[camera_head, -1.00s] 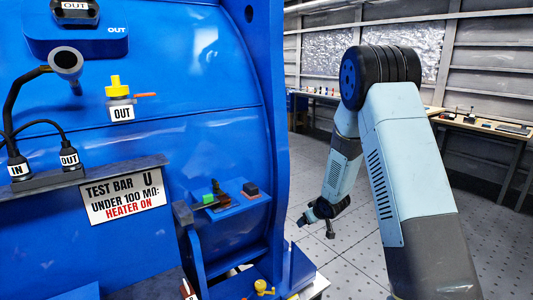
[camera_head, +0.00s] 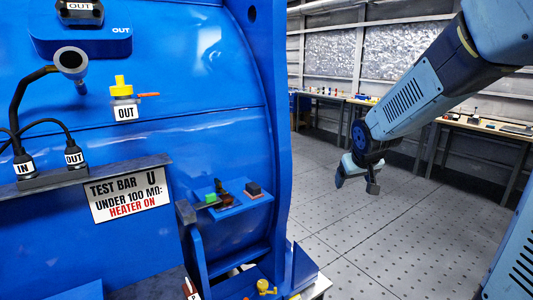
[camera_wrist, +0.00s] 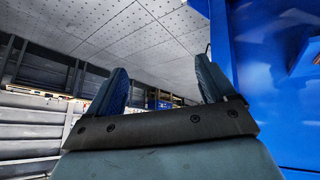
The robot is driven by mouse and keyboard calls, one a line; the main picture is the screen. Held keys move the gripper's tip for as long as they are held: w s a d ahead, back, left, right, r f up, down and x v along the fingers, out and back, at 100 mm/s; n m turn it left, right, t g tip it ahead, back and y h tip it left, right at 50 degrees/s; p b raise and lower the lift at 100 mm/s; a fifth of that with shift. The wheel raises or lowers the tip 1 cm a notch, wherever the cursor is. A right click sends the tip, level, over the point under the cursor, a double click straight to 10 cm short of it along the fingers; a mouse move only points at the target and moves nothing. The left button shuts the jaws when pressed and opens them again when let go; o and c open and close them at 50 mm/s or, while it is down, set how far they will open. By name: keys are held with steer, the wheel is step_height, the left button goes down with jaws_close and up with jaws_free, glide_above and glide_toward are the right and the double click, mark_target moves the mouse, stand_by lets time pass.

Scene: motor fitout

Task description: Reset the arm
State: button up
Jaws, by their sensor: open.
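My gripper (camera_head: 357,182) hangs over open floor to the right of the blue motor housing (camera_head: 215,60) in the head view. It is apart from the housing and everything else. In the wrist view my gripper (camera_wrist: 160,85) shows two blue fingers spread apart with nothing between them. The arm comes in from the upper right of the head view and slopes down to the left.
A small blue shelf (camera_head: 232,207) with small parts juts from the housing. A sign (camera_head: 128,194), cables and a yellow-capped fitting (camera_head: 123,88) are on the left. Benches (camera_head: 480,126) line the back wall. The perforated floor (camera_head: 400,240) is clear.

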steer(key=s+r+m+g, duration=0.1)
steer(key=s+r, duration=0.2)
steer(key=s, duration=0.9)
steer(key=s+a+r+y, duration=0.1)
steer(key=s+r, duration=0.3)
steer(key=s, duration=0.9)
steer(key=shift+s+a+m+g, duration=0.15)
steer(key=shift+a+m+g, duration=0.15)
steer(key=shift+m+g, duration=0.1)
